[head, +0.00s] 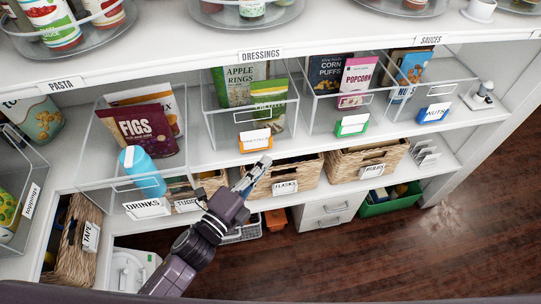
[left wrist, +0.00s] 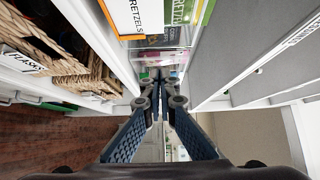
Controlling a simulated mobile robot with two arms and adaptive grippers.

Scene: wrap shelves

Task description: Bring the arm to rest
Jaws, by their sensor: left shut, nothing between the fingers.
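My left arm (head: 200,235) comes in from the bottom of the head view and points up and to the right. Its gripper (head: 254,172) is in front of the shelf, over the front of the flasks basket as seen from above. The gripper is shut and empty. In the left wrist view the two blue fingers (left wrist: 158,85) meet at their tips with nothing between them. My right gripper is not in view.
Clear bins hold snacks: a figs bag (head: 140,130) with a blue bottle (head: 142,172), an apple rings bag (head: 238,85) and a pink popcorn box (head: 358,75). Wicker baskets (head: 290,185) stand below, with a drawer unit (head: 328,213) and green crate (head: 390,202). The wooden floor (head: 380,255) is clear.

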